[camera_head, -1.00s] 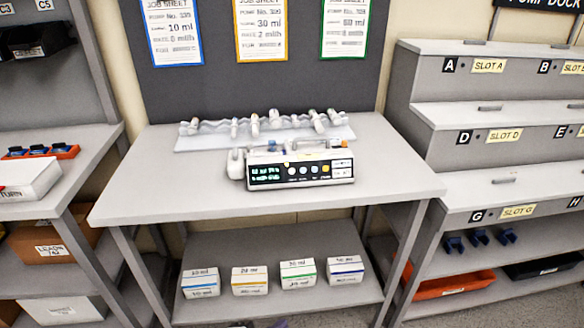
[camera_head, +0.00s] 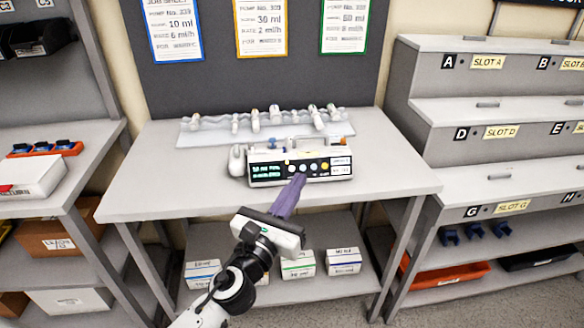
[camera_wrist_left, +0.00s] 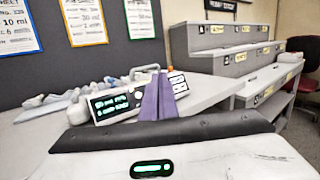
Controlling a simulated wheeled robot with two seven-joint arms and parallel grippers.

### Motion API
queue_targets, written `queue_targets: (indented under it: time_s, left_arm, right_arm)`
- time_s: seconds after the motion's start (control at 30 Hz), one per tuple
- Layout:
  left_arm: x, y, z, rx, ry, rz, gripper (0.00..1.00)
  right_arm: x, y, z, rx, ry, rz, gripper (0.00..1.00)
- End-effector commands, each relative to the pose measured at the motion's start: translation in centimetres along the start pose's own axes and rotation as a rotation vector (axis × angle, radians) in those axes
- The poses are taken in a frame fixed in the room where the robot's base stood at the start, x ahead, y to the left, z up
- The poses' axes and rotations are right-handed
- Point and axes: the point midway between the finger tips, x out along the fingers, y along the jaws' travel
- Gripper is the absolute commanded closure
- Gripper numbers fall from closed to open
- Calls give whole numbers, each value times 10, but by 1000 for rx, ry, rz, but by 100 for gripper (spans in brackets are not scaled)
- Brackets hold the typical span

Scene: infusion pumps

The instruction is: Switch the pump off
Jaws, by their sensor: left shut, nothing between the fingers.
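The infusion pump (camera_head: 265,170) stands on the grey table, its front panel facing me. Its dark display is lit with green text, and a row of round buttons sits right of it. The pump also shows in the left wrist view (camera_wrist_left: 115,104). My left gripper (camera_head: 300,177) is shut and empty, its purple fingers pointing at the pump's button row. The fingertips are at or just in front of the panel and cover part of it; I cannot tell whether they touch. In the left wrist view the fingers (camera_wrist_left: 157,84) hide the buttons. My right gripper is not in view.
A clear rack with several white syringes (camera_head: 255,122) lies behind the pump. The table top (camera_head: 150,180) is clear at both sides. Small boxes (camera_head: 343,257) stand on the shelf below. The stepped pump dock (camera_head: 480,120) is at the right.

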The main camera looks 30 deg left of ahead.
Motion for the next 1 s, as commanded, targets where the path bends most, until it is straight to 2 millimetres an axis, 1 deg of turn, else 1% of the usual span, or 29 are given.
queue_targets:
  time_s: [0.23, 0.37, 0.7, 0.9, 1.0]
  left_arm:
    - [0, 1, -2, -4, 1, 0, 100]
    - [5, 4, -6, -4, 1, 0, 100]
    - [37, 27, -32, -6, 1, 0, 100]
    - [53, 39, -42, -4, 1, 0, 100]
    - [58, 42, -45, -6, 2, -1, 100]
  right_arm:
    - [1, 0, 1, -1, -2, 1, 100]
    - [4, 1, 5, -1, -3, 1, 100]
    - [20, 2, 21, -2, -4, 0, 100]
    - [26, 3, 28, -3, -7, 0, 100]
    - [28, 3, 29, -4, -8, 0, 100]
